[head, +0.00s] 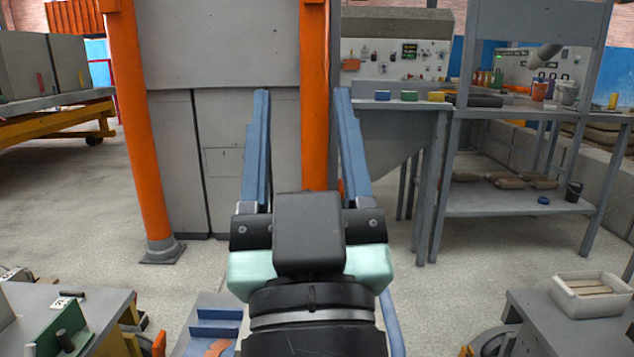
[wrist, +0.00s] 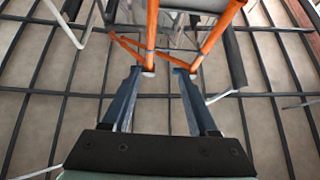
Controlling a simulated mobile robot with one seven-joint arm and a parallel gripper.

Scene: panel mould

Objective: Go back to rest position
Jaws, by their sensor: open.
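My gripper (head: 302,95) is in the middle of the head view, with its two long blue fingers spread apart and pointing up and away from me. It is open and nothing is between the fingers. In the wrist view my gripper (wrist: 157,70) also shows its two fingers apart and empty. No part of it touches anything that I can see.
Orange posts (head: 137,120) and a grey cabinet (head: 240,165) stand ahead. A grey workbench (head: 520,210) with small coloured blocks is at right. Low benches flank me, one with a white tray (head: 592,292). Concrete floor (head: 75,210) is clear at left.

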